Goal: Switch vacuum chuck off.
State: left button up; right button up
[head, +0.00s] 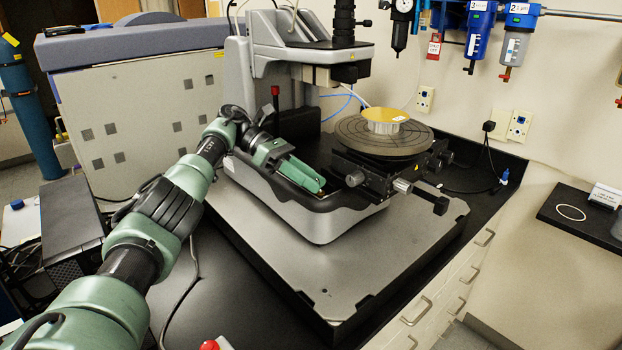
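The stylus profiler (265,60) stands on a grey base plate on the dark bench. Its round dark chuck stage (355,135) carries a gold-topped disc (384,115). A black lever with a red tip (275,91) stands upright at the column, behind my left gripper. I cannot tell which control is the vacuum chuck switch. My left gripper (318,186) is over the profiler's front tray, left of the stage, pointing right and down. Its green fingers lie close together in this view; whether they are parted is unclear. Nothing shows held. My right gripper is out of view.
The stage's knobs (403,186) stick out at the front right. Blue filter units (478,30) and a gauge hang on the back wall. A red button (210,345) shows at the bottom edge. The base plate's front (350,265) is clear.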

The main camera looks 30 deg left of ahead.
pick_arm(q)
jog(key=shift+w+r, duration=0.1)
jog(key=shift+r, duration=0.15)
dwell(0.3)
